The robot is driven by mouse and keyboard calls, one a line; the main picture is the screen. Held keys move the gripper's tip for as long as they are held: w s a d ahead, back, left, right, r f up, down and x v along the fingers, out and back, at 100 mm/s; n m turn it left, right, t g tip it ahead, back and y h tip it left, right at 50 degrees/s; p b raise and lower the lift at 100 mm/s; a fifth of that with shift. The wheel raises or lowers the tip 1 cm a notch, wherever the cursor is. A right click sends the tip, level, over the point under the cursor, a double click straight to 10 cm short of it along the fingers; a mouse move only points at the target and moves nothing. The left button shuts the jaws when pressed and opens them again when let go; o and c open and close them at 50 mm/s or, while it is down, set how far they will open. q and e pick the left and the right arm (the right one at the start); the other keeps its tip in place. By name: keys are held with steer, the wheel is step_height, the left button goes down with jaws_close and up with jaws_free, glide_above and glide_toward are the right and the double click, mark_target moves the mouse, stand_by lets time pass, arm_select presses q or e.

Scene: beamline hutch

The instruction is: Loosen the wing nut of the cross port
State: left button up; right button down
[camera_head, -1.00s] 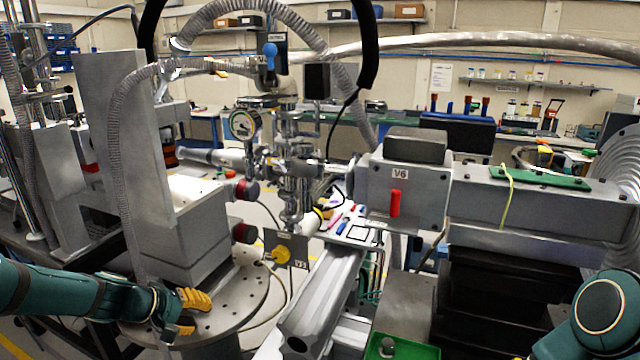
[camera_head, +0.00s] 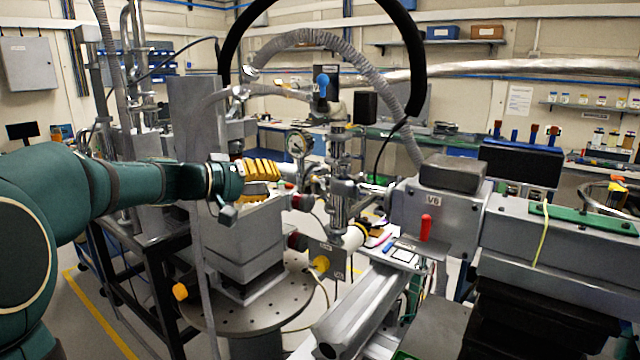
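The steel cross port (camera_head: 343,190) stands upright in the middle, with a round dial gauge (camera_head: 298,144) at its upper left. Its wing nut is too small or hidden for me to pick out among the clamps. My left gripper (camera_head: 264,178), with yellow ribbed fingers, is raised to the left of the cross, pointing toward it above the grey block. It looks empty and apart from the cross. The gap between its fingers is not clear from this angle. My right gripper is not in view.
A yellow knob (camera_head: 320,264) sits on a plate below the cross. The V6 valve box (camera_head: 436,215) with a red handle (camera_head: 425,228) stands to the right. A grey block (camera_head: 240,250) on a round perforated table (camera_head: 250,318) lies below my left gripper. Hoses arch overhead.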

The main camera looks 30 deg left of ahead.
mark_target(316, 183)
arm_select(q)
steer(key=p+x, duration=0.1)
steer(key=x, duration=1.1)
steer(key=shift+c, duration=0.4)
jaws_close()
